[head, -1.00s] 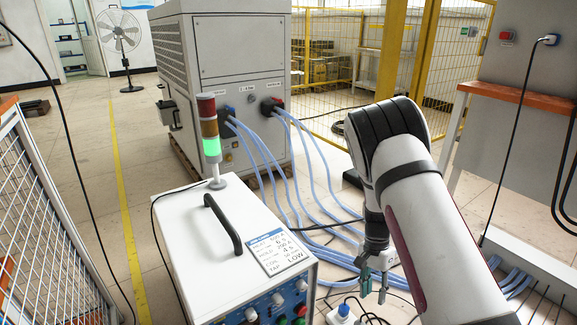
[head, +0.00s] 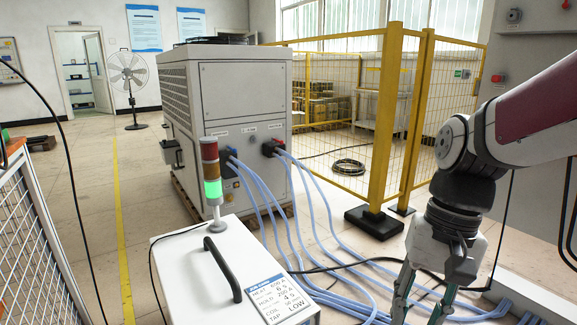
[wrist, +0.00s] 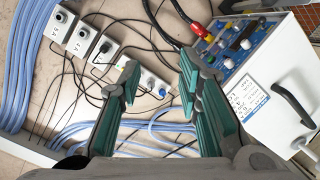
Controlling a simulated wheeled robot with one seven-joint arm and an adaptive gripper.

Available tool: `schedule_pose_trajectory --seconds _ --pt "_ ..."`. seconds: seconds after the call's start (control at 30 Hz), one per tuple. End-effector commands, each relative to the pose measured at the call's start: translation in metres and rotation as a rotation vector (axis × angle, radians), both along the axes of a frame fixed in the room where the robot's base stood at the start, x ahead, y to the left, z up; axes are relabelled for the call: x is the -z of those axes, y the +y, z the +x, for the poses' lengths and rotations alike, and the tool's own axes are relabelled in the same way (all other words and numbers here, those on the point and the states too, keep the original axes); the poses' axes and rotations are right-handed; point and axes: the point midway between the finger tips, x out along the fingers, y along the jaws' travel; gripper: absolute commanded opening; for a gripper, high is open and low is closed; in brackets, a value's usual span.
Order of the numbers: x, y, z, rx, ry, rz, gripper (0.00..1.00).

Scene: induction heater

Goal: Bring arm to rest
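My gripper (head: 424,296) hangs from my arm at the lower right of the head view, pointing down beside the heater's control box. In the wrist view my gripper (wrist: 158,95) shows two green-padded fingers spread apart with nothing between them. The white control box (head: 190,258) with a black handle and a data label stands to the left of my gripper, apart from it. It also shows at the right of the wrist view (wrist: 285,103). The fingertips are cut by the bottom edge of the head view.
Blue hoses (head: 340,250) run from the large grey cabinet (head: 245,95) across the floor under my gripper. White socket boxes (wrist: 82,38) and black cables lie below it. A signal lamp (head: 211,175) glows green on the control box. A yellow mesh fence (head: 345,85) stands behind.

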Motion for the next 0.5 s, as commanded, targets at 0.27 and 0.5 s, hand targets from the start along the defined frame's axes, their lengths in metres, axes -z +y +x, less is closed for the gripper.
schedule_pose_trajectory --seconds 0.27,0.5 --pt "-0.030 -0.002 -0.087 -0.158 -0.090 -0.038 0.32" --pt "-0.031 -0.007 -0.139 -0.249 -0.135 -0.091 0.32"
